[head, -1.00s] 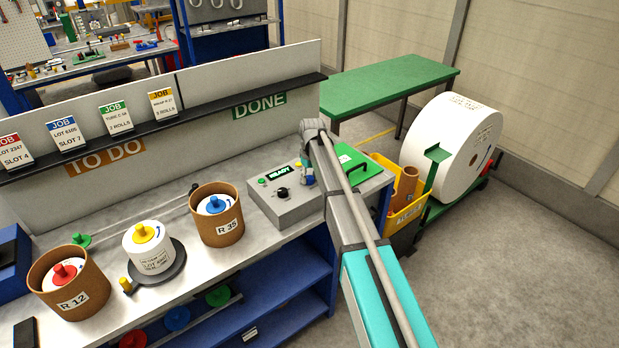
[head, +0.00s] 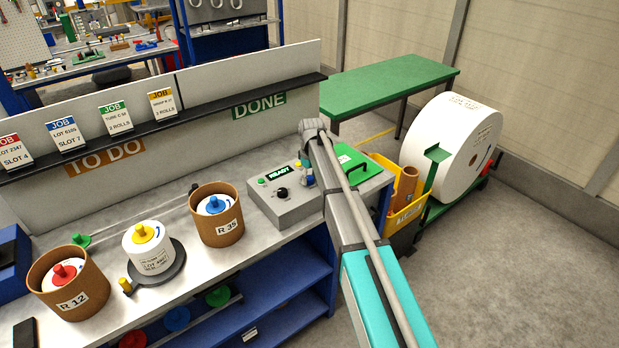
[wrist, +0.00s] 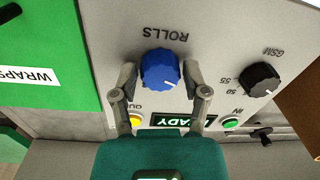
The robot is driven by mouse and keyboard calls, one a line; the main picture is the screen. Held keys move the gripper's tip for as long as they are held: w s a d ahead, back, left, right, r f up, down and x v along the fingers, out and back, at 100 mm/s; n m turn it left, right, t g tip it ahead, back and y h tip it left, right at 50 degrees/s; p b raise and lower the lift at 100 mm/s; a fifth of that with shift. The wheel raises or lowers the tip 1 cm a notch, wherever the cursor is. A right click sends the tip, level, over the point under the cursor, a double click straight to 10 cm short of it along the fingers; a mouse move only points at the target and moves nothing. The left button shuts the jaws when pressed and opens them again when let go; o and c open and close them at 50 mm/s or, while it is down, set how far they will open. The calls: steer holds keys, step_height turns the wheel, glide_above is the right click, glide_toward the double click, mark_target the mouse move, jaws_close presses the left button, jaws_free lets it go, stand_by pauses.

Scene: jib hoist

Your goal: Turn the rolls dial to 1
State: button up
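The blue rolls dial (wrist: 160,70) sits on the grey control box, under the upside-down word ROLLS in the wrist view. My gripper (wrist: 161,72) has one finger on each side of the dial. The fingers are spread about as wide as the dial, and I cannot tell whether they touch it. The numbers around the dial are too hidden or small to read. In the head view the grey control box (head: 287,211) stands at the bench's right end, and my arm hides most of the dial.
A black GSM dial (wrist: 262,79), a green button (wrist: 231,123) and a yellow button (wrist: 137,121) are close by on the panel. A READY display (wrist: 183,120) is partly behind my gripper. A green lid marked WRAPS (wrist: 45,50) lies beside the box.

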mark_target(311, 178)
steer(key=shift+o, duration=0.9)
steer(key=shift+m, duration=0.5)
steer(key=m, duration=0.3)
steer(key=shift+m, duration=0.3)
steer(key=m, duration=0.4)
steer(key=shift+s+a, duration=0.1)
step_height(311, 178, up, 14)
steer(key=p, duration=1.4)
steer(key=s+d+f+b, duration=0.4)
steer(key=s, duration=0.5)
steer(key=s+d+f+b, duration=0.4)
steer(key=s, duration=0.6)
steer(key=s+d+f+b, duration=0.4)
steer(key=s, duration=0.5)
steer(key=shift+s+f+m+b, duration=0.2)
steer(key=shift+f+m+b, duration=0.05)
steer(key=shift+m+b, duration=0.05)
